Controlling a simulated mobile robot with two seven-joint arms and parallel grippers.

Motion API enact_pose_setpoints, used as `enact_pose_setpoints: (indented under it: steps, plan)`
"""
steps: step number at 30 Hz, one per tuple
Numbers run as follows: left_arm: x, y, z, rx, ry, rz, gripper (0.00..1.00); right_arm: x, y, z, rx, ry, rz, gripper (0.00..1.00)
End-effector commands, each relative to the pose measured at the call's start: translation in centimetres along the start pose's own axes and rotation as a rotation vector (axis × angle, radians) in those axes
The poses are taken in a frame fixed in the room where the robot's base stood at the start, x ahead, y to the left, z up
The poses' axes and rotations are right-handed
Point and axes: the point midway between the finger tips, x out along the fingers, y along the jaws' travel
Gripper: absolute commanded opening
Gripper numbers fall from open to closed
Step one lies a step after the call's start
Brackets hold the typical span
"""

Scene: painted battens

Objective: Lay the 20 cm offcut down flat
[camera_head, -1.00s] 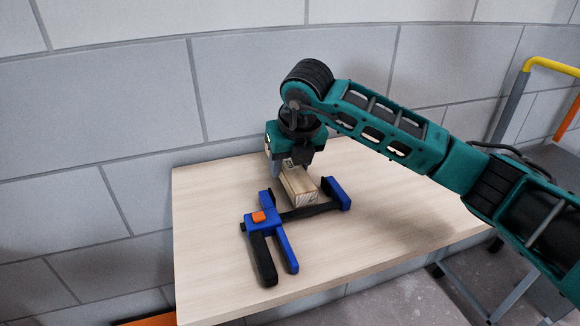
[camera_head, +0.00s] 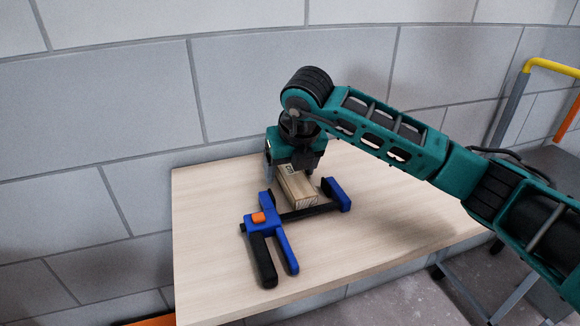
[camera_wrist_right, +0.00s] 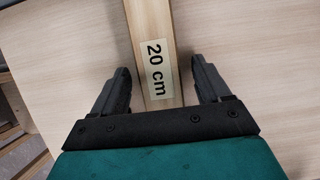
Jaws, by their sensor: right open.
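The 20 cm offcut (camera_head: 298,188) is a pale wooden batten lying flat on the table. Its near end rests close to the bar of a blue clamp. In the right wrist view the offcut (camera_wrist_right: 152,40) shows a label reading "20 cm" and runs between the fingers. My right gripper (camera_head: 290,174) is above the offcut's far part. Its fingers, also in the right wrist view (camera_wrist_right: 160,85), are open, one on each side of the wood with gaps. My left gripper is not in view.
A blue and black clamp (camera_head: 262,218) with an orange button lies on the table, right beside the offcut's near end. The pale table (camera_head: 380,210) is clear to the right and at the front. A grey block wall (camera_head: 130,80) stands behind.

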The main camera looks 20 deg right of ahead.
Motion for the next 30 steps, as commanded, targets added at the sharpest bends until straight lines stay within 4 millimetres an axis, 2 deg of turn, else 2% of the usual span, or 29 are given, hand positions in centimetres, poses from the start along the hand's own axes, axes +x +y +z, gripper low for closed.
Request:
enact_pose_setpoints:
  steps: [5,12,18,24,30]
  plan:
    - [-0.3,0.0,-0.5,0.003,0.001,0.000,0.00,-2.4,0.0,0.2,0.000,-0.003,0.001,0.76]
    - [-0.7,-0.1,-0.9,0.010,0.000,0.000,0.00,-7.7,0.0,0.3,-0.001,-0.005,0.001,0.76]
    - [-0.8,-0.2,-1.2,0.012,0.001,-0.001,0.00,-11.0,0.0,0.2,-0.001,-0.003,0.001,0.76]
    - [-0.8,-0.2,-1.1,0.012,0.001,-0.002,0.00,-12.2,0.0,0.1,0.001,0.000,0.000,0.76]
    - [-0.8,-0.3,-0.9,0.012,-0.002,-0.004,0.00,-12.2,0.0,0.1,0.001,0.000,0.000,0.76]
